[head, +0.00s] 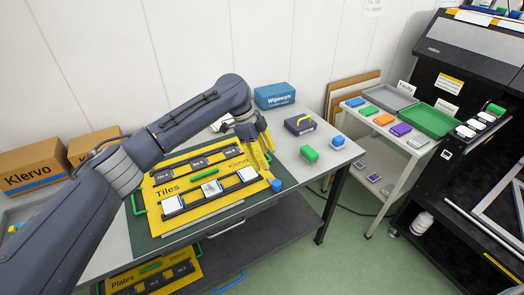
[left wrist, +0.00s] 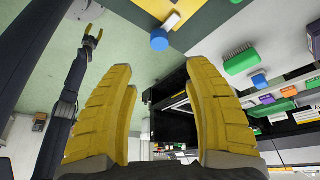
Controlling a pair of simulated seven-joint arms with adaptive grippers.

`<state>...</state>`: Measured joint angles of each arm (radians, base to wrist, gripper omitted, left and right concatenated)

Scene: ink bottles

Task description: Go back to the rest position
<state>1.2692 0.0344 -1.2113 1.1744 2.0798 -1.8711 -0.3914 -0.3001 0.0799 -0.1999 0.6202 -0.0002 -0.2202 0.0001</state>
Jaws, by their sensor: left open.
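My left arm reaches in from the left in the head view, over the table. Its yellow-fingered left gripper (head: 266,158) hangs above the right part of the yellow "Tiles" board (head: 178,182). In the left wrist view the two fingers of this left gripper (left wrist: 160,100) stand wide apart with nothing between them. A dark arm with a small yellow gripper (left wrist: 93,38), which looks like my right one, shows at the left of that view. It is too small to tell its opening. My right gripper is not visible in the head view.
A blue round piece (head: 275,185) sits at the board's right corner. A white cart (head: 398,135) stands to the right.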

